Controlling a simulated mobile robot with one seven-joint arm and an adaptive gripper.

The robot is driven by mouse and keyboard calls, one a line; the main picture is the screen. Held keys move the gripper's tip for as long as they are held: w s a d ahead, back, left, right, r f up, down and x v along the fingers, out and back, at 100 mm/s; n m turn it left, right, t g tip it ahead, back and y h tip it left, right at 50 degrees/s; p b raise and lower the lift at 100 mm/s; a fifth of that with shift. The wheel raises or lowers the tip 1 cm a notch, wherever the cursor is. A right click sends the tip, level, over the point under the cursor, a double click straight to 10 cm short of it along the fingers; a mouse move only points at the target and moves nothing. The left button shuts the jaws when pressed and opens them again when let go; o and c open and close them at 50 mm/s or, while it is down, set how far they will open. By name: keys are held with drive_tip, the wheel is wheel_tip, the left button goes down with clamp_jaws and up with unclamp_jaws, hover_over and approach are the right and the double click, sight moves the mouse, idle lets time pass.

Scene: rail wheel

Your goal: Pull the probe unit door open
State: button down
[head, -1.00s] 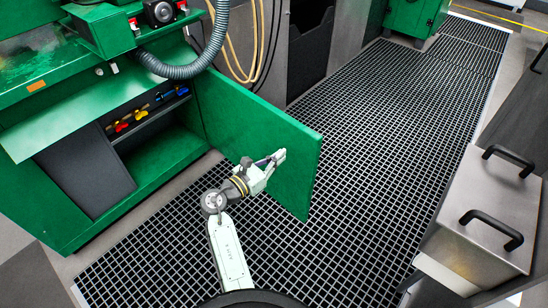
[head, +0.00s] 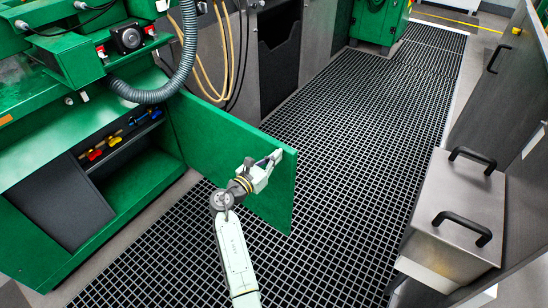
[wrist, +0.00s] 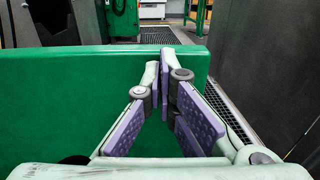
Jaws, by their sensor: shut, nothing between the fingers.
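The green probe unit door (head: 225,155) stands swung out wide from the green cabinet, over the floor grating. Its inner face shows in the wrist view (wrist: 60,110), with its top edge across the picture. My gripper (head: 275,158) is in front of the door's inner face, near its free upper corner. In the wrist view my gripper (wrist: 163,58) has its fingertips together at the door's top edge, with nothing between them. Whether the fingers touch the door is not clear. The open cabinet (head: 145,175) shows a shelf with red, yellow and blue handled items (head: 95,154).
A grey ribbed hose (head: 188,60) hangs above the door's hinge side. A steel box with black handles (head: 455,205) stands at the right. The dark floor grating (head: 350,150) is clear between the door and the right-hand units.

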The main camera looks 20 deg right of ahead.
drive_tip(key=w+d+n+t+y+b, duration=0.2)
drive_tip(key=w+d+b, duration=0.1)
drive_tip(key=w+d, duration=0.8)
drive_tip(key=d, duration=0.4)
drive_tip(key=shift+w+d+t, duration=0.3)
drive_tip(key=shift+w+t, duration=0.1)
drive_tip(key=shift+a, duration=0.1)
